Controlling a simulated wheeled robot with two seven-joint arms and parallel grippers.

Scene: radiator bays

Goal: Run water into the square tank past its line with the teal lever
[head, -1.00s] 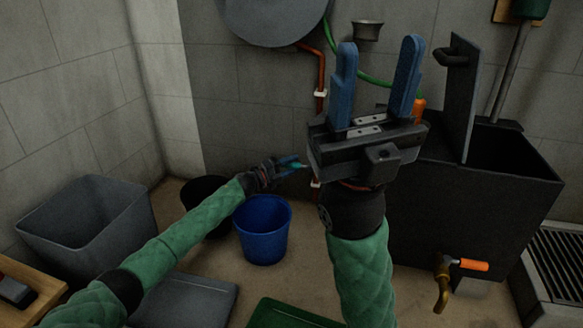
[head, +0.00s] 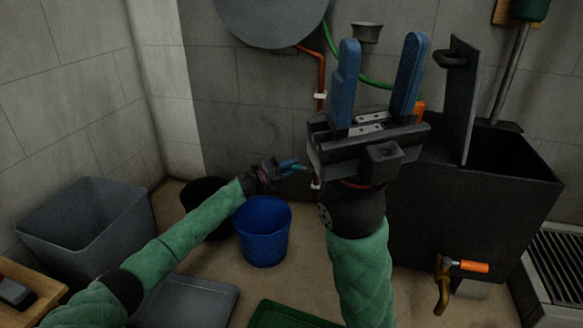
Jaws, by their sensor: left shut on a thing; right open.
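My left gripper (head: 290,164) is shut on the teal lever (head: 300,168), a small piece showing at its fingertips by the back wall pipe. The fingers and my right gripper hide most of the lever. The dark, open-topped square tank (head: 470,225) stands at the right. Its inside is dark, and I see neither its line nor any water. My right gripper (head: 379,85) is open and empty, raised with its fingers pointing up, in front of the pipe and the tank's left side.
An orange-handled brass tap (head: 444,280) sits low on the tank front. A green hose (head: 375,80) runs along the back wall. A blue bucket (head: 263,232), a black bucket (head: 200,195) and a grey bin (head: 85,235) stand on the floor. A drain grate (head: 560,260) lies right.

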